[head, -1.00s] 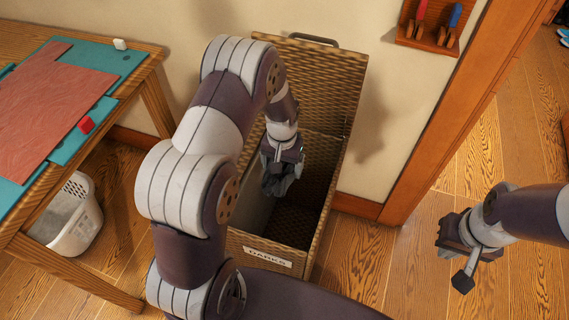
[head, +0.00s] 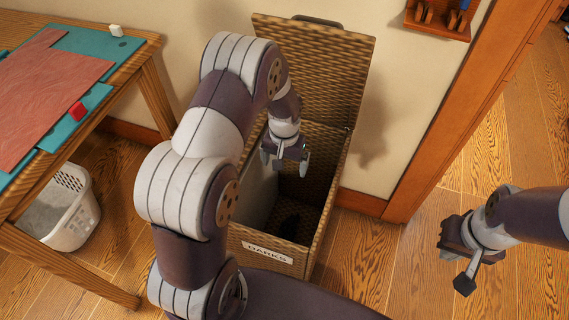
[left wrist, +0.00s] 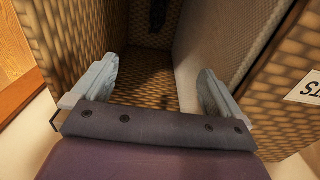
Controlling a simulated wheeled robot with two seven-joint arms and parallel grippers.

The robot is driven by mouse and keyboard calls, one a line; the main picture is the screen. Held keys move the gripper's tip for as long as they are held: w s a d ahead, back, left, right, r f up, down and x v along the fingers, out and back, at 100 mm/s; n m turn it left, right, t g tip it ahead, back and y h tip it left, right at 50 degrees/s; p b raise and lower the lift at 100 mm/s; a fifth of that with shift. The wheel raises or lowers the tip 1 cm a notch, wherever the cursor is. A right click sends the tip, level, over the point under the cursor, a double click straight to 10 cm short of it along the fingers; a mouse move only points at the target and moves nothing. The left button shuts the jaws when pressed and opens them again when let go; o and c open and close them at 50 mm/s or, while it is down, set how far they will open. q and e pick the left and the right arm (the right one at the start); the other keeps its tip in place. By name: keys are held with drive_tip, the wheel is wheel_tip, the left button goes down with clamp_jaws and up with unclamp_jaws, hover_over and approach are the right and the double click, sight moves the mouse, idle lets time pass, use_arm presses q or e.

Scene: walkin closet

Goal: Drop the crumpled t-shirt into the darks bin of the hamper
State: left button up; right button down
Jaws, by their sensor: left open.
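The wicker hamper (head: 318,245) stands against the wall with its lid (head: 325,75) raised. A DARKS label (head: 267,253) is on its front. My left gripper (head: 285,162) is over the open darks bin, its fingers apart and empty. In the left wrist view (left wrist: 157,88), bare woven wall shows between the fingers. A dark crumpled bundle, apparently the t-shirt (head: 290,222), lies low inside the bin, below and apart from the gripper. A dark patch of it also shows in the left wrist view (left wrist: 158,14). My right gripper (head: 458,240) is far right of the hamper; its jaw opening is unclear.
A grey panel (head: 261,190) lines the bin's left side. A wooden table with a teal mat (head: 100,42) stands at the left, a white basket (head: 75,225) beneath it. A wall rack (head: 437,28) and door frame (head: 450,120) are right of the hamper. Floor there is clear.

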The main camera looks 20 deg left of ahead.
use_arm(q)
wheel_tip(320, 180, up, 11)
drive_tip(key=p, duration=0.2)
drive_tip(key=shift+p, duration=0.4)
drive_tip(key=shift+w, duration=0.1)
